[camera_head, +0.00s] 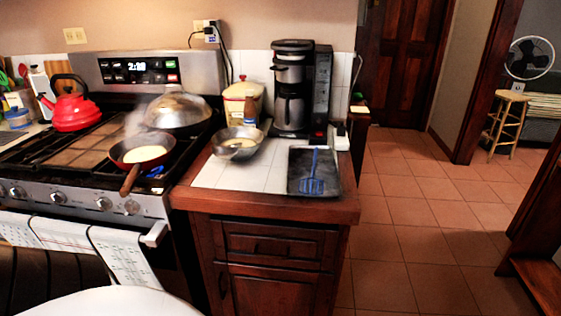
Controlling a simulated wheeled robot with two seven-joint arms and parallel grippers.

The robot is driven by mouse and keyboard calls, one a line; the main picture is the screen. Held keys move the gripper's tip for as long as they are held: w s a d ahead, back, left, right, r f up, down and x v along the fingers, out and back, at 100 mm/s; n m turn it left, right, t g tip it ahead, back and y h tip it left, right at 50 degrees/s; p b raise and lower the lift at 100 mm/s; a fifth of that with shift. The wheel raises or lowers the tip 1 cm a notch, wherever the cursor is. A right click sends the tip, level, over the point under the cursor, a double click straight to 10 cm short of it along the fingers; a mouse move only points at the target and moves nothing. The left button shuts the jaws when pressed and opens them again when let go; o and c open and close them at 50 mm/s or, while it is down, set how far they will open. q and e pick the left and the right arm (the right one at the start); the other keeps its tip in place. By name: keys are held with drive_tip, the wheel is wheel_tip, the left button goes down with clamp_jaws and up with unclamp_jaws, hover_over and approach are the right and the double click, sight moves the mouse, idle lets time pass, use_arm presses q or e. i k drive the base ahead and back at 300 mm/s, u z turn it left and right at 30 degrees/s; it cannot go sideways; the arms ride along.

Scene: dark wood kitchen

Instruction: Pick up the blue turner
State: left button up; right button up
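The blue turner (313,184) lies on a dark tray (329,187) at the front right of the tiled counter. Its slotted head is toward the counter's front edge and its thin handle points toward the back. Neither of my grippers shows in the head view, so I cannot see whether they are open or shut.
A metal bowl (237,151) and a coffee maker (293,97) stand on the counter near the tray. A red pan (140,165) with its handle sticking forward and a red kettle (71,108) are on the stove. The tiled floor (410,245) at the right is clear.

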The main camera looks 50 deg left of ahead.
sight(317, 148)
drive_tip(key=u, duration=0.05)
drive_tip(key=k, duration=0.1)
drive_tip(key=u, duration=1.5)
